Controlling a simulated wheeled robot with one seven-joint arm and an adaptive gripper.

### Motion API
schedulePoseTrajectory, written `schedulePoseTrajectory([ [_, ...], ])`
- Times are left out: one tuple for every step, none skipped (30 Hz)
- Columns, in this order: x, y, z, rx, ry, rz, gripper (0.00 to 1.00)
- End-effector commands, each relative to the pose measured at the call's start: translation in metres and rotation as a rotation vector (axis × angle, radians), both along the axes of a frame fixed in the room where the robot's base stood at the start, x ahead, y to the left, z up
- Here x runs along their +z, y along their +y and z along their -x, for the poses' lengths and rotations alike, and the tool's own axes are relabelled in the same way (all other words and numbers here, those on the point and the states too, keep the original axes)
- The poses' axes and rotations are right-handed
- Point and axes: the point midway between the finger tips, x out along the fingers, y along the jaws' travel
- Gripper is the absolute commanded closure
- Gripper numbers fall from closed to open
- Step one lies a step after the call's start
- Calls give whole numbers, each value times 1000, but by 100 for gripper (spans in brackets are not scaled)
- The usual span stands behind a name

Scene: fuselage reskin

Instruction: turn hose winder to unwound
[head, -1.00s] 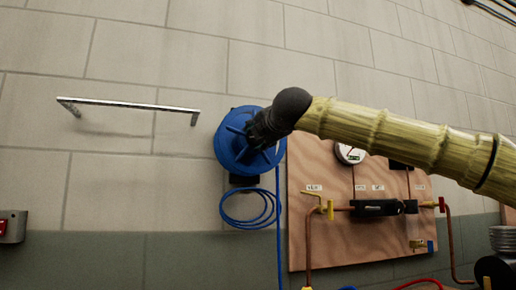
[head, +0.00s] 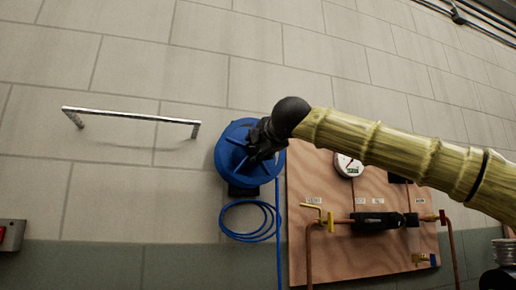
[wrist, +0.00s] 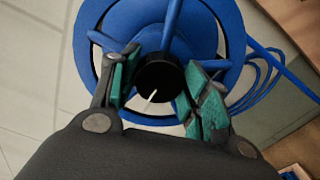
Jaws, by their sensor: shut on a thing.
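The blue hose winder (head: 232,161) is fixed to the wall in the head view, left of the wooden panel. In the wrist view its blue reel (wrist: 232,22) and spokes fill the upper middle, with a black round hub (wrist: 160,78) bearing a white line. My gripper (head: 262,140) is at the winder's front, partly covering its right side. In the wrist view my gripper (wrist: 160,90) has its green-padded fingers on either side of the black hub, shut on it. The blue hose (head: 250,221) hangs in loops below the winder, with one length running straight down.
A wooden panel (head: 340,262) with copper pipes, a gauge (head: 348,165) and valves stands close to the right of the winder. A metal rail (head: 130,115) sticks out from the wall at left. A grey box (head: 12,235) is at the lower left.

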Motion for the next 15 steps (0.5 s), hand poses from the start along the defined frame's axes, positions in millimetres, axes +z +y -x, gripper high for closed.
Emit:
schedulePoseTrajectory([
  [-1,0,-1,0,2,1,77],
  [-1,0,-1,0,2,1,52],
  [-1,0,-1,0,2,1,44],
  [-1,0,-1,0,2,1,39],
  [-1,0,-1,0,2,1,34],
  [-1,0,-1,0,2,1,32],
  [-1,0,-1,0,1,0,32],
  [-1,0,0,0,1,0,32],
  [-1,0,0,0,1,0,32],
  [-1,0,0,0,1,0,32],
  [-1,0,0,0,1,0,32],
  [-1,0,0,0,1,0,32],
  [-1,0,0,0,1,0,32],
  [0,0,0,0,1,0,32],
  [0,0,0,0,0,1,32],
])
